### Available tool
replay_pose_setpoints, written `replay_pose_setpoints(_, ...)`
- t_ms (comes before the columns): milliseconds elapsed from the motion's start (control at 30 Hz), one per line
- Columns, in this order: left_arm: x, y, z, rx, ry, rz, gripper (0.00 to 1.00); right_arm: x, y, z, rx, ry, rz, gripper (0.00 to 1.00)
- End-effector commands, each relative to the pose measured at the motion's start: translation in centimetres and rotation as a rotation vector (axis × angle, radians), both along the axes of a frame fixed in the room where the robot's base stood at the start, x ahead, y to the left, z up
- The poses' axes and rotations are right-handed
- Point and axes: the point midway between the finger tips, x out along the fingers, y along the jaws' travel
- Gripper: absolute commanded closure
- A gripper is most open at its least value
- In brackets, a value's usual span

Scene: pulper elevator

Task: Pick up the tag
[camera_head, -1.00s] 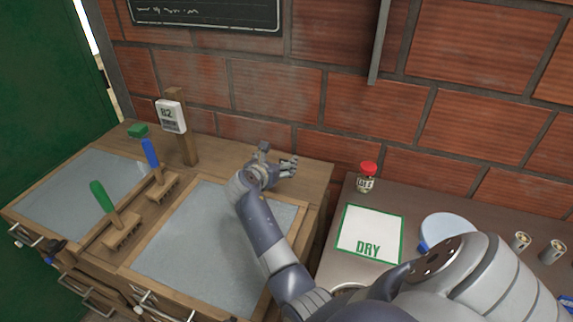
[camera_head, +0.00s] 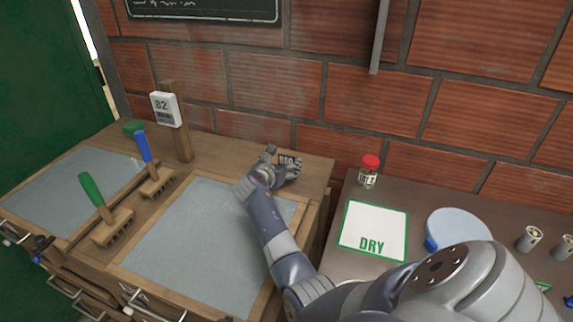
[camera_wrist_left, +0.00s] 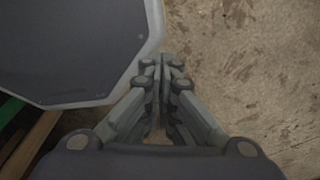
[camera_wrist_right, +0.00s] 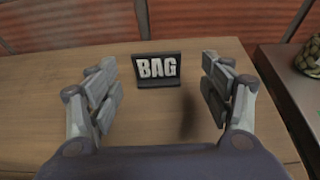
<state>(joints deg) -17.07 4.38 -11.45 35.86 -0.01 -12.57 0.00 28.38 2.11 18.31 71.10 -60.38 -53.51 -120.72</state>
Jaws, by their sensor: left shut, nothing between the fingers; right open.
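The black tag (camera_wrist_right: 159,69) with white letters "BAG" stands upright on the wooden table near the brick wall. In the head view the tag (camera_head: 287,159) shows between the fingers of my right gripper (camera_head: 284,164). In the right wrist view my right gripper (camera_wrist_right: 160,75) is open, with one finger on each side of the tag and gaps between; the tag appears a little beyond the fingertips. My left gripper (camera_wrist_left: 164,62) is shut and empty, over a bare floor.
A wooden post with a white "B2" card (camera_head: 165,109) stands on the left of the table. A red-capped jar (camera_head: 369,172) and a "DRY" mat (camera_head: 373,230) are on the darker table at right.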

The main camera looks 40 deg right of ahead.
Motion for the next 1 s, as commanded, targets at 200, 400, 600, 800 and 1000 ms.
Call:
replay_pose_setpoints(200,-0.3,0.0,0.0,0.0,0.005,-0.001,1.0,1.0,-1.4,-0.6,0.0,0.002,-0.001,0.27)
replay_pose_setpoints(400,-0.5,0.1,-0.4,0.002,0.009,-0.002,1.0,2.1,-3.3,-1.6,0.0,0.001,-0.002,0.27)
replay_pose_setpoints(600,-0.5,0.2,-0.5,0.003,0.009,-0.002,1.0,2.6,-4.1,-1.9,-0.001,0.001,-0.001,0.27)
replay_pose_setpoints(800,-0.5,0.4,-0.5,0.005,0.009,-0.002,1.0,2.6,-4.1,-1.9,0.0,0.0,-0.001,0.27)
replay_pose_setpoints(1000,-0.5,0.5,-0.5,0.006,0.009,-0.001,1.0,2.6,-4.1,-1.9,0.0,0.0,-0.001,0.65)
